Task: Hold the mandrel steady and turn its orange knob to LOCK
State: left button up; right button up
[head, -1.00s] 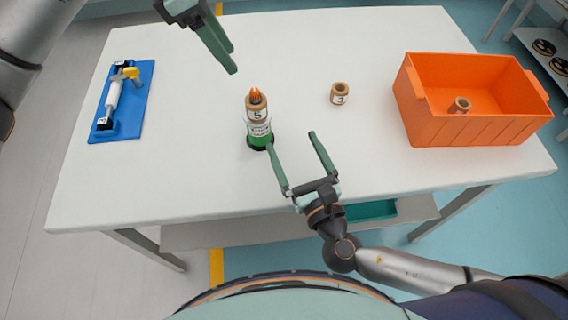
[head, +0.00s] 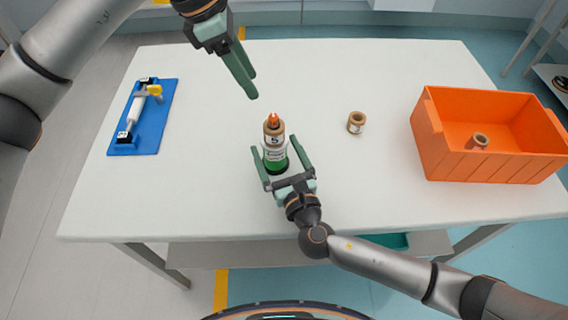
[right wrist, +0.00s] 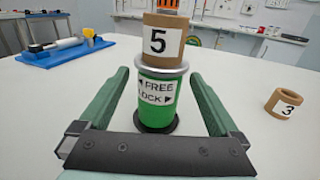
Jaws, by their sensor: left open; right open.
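The mandrel (head: 275,156) stands upright on the white table, with a green body and a white label; in the right wrist view its label (right wrist: 157,92) reads FREE and LOCK with arrows. A brown core marked 5 (head: 274,135) sits on it, and the orange knob (head: 272,119) tops it. My right gripper (head: 276,150) is open, its fingers on either side of the mandrel's body, with gaps visible in the right wrist view. My left gripper (head: 252,86) is open and empty, above and behind the knob, fingers pointing down.
A brown core marked 3 (head: 356,122) stands right of the mandrel. An orange crate (head: 480,167) with a core (head: 477,141) inside is at the right. A blue board (head: 148,135) with a white roller and yellow handle lies at the left. The table (head: 210,190) between is clear.

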jog(key=shift+w+a, duration=0.1)
jog(key=shift+w, duration=0.35)
